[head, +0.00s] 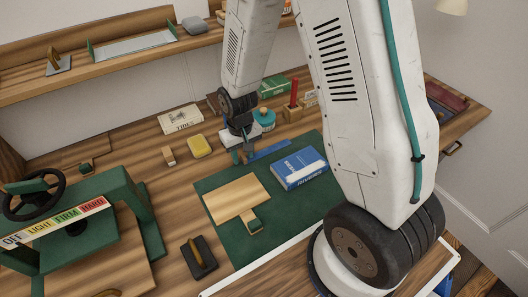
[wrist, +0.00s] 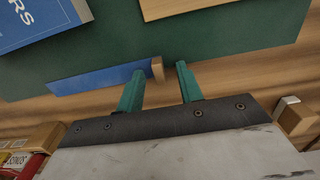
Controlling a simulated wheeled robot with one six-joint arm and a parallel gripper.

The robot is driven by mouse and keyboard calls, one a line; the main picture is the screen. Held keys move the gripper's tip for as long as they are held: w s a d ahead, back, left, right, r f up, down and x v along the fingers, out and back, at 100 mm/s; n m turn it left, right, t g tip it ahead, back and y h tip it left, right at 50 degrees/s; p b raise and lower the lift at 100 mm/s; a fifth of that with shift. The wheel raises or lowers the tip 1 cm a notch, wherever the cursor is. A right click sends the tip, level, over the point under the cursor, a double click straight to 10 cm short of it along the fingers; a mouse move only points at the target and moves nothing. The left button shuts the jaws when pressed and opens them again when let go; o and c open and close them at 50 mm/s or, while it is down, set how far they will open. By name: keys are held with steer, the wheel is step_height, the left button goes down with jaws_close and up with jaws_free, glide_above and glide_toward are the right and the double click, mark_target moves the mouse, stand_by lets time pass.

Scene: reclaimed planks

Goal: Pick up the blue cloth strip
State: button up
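The blue cloth strip (head: 270,151) lies flat along the far edge of the green mat, just right of my gripper (head: 243,157) in the head view. In the wrist view the strip (wrist: 95,80) runs left from my gripper (wrist: 160,70), with a small tan end piece (wrist: 157,69) between the green fingertips, nearer the left one. The fingers are apart. The left finger overlaps the strip's end in the picture; I cannot tell whether they touch.
A blue book (head: 300,168) and a tan board (head: 236,196) lie on the green mat (head: 285,212). A yellow sponge (head: 199,146), a teal round item (head: 264,119) and a green press (head: 80,220) stand around it. A shelf (head: 120,62) runs behind.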

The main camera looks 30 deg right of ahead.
steer(key=shift+c, duration=0.3)
jaws_close()
steer(key=shift+r, duration=0.2)
